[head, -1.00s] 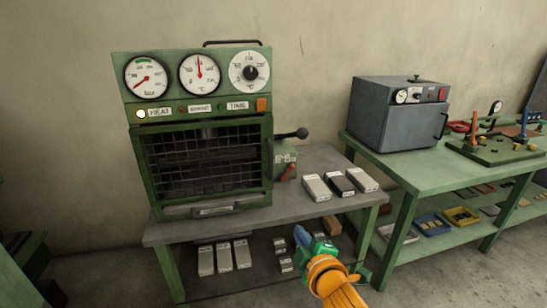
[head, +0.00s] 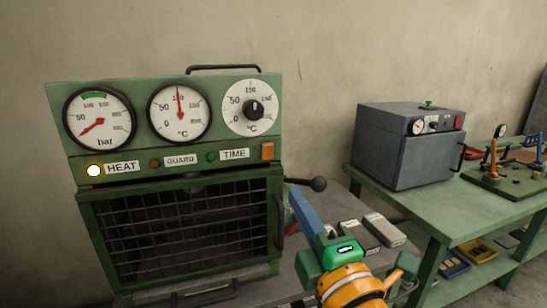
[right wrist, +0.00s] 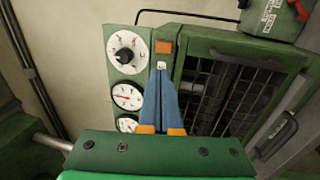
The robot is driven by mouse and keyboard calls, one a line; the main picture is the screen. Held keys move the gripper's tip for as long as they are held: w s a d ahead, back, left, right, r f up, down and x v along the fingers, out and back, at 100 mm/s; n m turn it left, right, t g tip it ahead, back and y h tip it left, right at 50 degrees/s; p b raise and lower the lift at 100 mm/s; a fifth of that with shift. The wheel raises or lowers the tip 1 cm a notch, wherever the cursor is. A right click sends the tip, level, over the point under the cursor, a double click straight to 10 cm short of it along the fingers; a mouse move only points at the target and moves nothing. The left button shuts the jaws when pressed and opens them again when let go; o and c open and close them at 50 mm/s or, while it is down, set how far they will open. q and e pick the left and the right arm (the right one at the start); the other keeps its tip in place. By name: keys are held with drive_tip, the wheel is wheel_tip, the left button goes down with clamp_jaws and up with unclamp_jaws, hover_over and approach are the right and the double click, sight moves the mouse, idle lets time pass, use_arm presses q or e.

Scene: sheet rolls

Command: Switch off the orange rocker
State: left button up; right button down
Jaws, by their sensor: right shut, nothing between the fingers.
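The orange rocker (head: 267,151) sits at the right end of the label strip on the green press (head: 62,135), right of the TIME label. It also shows in the right wrist view (right wrist: 163,47), just beyond the fingertips. The HEAT lamp (head: 94,170) glows white. My right gripper (head: 300,199) is shut and empty, its blue fingers below and right of the rocker in the head view. In the right wrist view the closed fingertips (right wrist: 160,72) point at the rocker, apparently with a gap. My left gripper is not in view.
A black ball-ended lever (head: 318,184) sticks out right of the press. A mesh guard (head: 185,228) covers the press front. Pale blocks (head: 384,230) lie on the bench behind my gripper. A grey oven (head: 405,150) stands on the green table to the right.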

sight(268, 150)
drive_tip(key=p+x, duration=0.3)
drive_tip(key=x, duration=0.9)
drive_tip(key=shift+w+a, duration=0.25)
drive_tip(key=shift+w, duration=0.4)
